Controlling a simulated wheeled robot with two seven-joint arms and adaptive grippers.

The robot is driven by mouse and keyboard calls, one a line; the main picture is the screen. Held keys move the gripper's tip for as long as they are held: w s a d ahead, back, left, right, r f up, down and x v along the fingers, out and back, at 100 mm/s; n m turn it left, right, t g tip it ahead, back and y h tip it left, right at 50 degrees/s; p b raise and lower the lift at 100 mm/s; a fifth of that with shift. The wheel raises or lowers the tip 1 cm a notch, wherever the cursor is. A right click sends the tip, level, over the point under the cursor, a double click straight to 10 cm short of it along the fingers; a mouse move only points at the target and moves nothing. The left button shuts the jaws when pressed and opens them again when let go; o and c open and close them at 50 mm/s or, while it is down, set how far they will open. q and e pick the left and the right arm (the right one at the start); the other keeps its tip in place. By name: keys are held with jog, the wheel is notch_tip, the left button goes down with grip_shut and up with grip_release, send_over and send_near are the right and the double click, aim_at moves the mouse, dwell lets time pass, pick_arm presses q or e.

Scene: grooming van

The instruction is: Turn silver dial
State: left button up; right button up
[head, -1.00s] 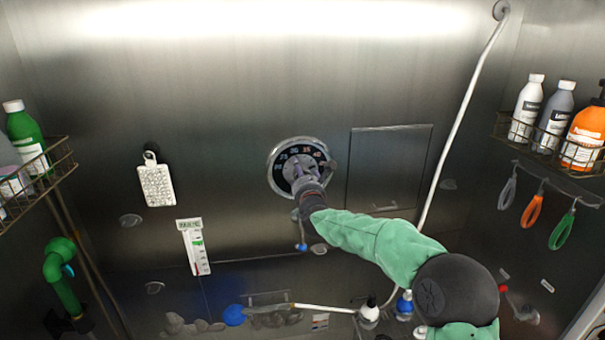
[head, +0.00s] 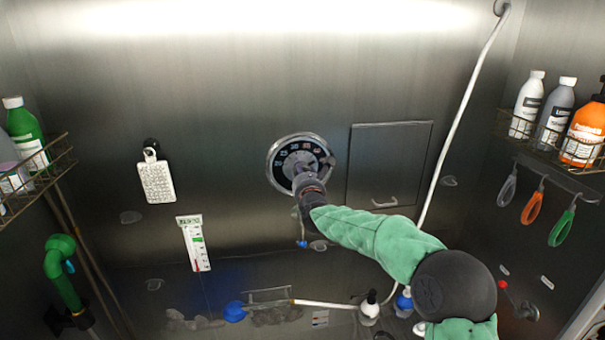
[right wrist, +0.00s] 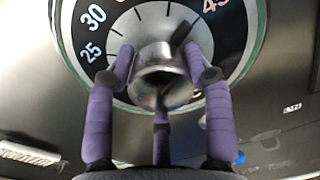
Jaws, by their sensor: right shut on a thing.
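The silver dial (right wrist: 160,75) is a round metal knob in front of a black numbered face; 25, 30 and 45 are readable in the right wrist view. In the head view the dial face (head: 294,146) sits in a metal ring on the steel back wall. My right gripper (right wrist: 158,62) has its purple fingers closed around the knob, with fingers on its left, right and below. A dark pointer lies at the knob's upper right. In the head view, my right gripper (head: 304,174) covers the lower right of the face. My left gripper is not in view.
A steel hatch (head: 390,165) with a handle is right of the dial, and a white hose (head: 465,105) runs down beyond it. Bottle racks (head: 545,145) line the sides.

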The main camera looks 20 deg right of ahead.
jog(key=n+b, duration=0.2)
jog(key=shift+r+b, duration=0.15)
jog(key=shift+b, duration=0.25)
jog(key=shift+r+n+b, duration=0.1)
jog(key=shift+n+b, duration=0.55)
jog(key=shift+n, duration=0.45)
jog(key=n+b, duration=0.1)
jog(key=n, duration=0.1)
jog(key=shift+r+n, duration=0.15)
jog(key=shift+n, duration=0.15)
jog(key=n+b, duration=0.1)
jog(key=n, duration=0.1)
jog(key=shift+n, duration=0.4)
jog(key=n, duration=0.2)
jog(key=shift+n, duration=0.4)
jog(key=n, duration=0.3)
jog(key=shift+n, duration=0.3)
jog(key=n+p, duration=0.1)
jog(key=n, duration=0.4)
jog(key=shift+y, duration=0.3)
jog(key=shift+f+n, duration=0.2)
jog(key=shift+n, duration=0.5)
jog(key=shift+a+f, duration=0.1)
jog(key=shift+f, duration=0.05)
